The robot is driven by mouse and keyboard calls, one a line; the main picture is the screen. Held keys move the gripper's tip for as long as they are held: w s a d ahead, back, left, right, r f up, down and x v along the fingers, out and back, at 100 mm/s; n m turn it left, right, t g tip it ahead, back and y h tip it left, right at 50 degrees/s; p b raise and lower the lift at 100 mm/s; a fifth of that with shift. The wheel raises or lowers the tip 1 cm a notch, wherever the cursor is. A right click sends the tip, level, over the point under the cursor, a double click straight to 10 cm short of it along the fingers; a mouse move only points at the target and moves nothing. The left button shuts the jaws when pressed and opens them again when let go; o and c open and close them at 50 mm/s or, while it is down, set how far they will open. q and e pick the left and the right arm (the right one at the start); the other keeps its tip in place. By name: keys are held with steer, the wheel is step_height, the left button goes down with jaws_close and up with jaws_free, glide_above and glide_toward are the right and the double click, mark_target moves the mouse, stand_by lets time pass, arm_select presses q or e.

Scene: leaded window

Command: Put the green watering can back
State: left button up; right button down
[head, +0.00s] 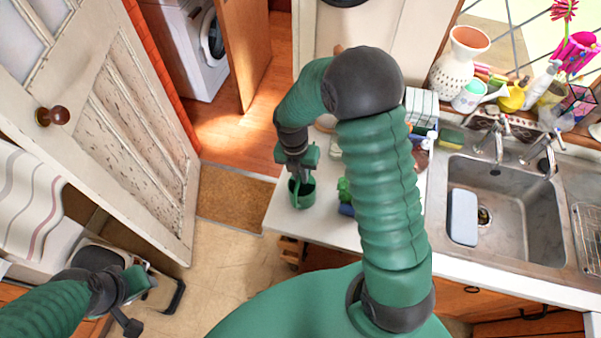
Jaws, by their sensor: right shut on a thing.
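The green watering can (302,194) shows as a small dark green, round, open-topped vessel. It is at the left end of the white counter, and its spout is not clear to see. My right gripper (299,176) is shut on it from above. I cannot tell whether its base touches the counter. My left gripper (133,308) is low at the left, away from the counter, and its jaw opening is not clear.
A pale green can (467,97), a yellow can (511,98) and a white vase (458,60) crowd the window sill. Green and blue items (346,209) lie right of the held can. The sink (515,215) and taps (490,140) are farther right. The counter's left end is mostly clear.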

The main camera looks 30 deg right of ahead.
steer(key=c, duration=1.7)
jaws_free()
steer(key=shift+o, duration=1)
steer(key=shift+d, duration=0.2)
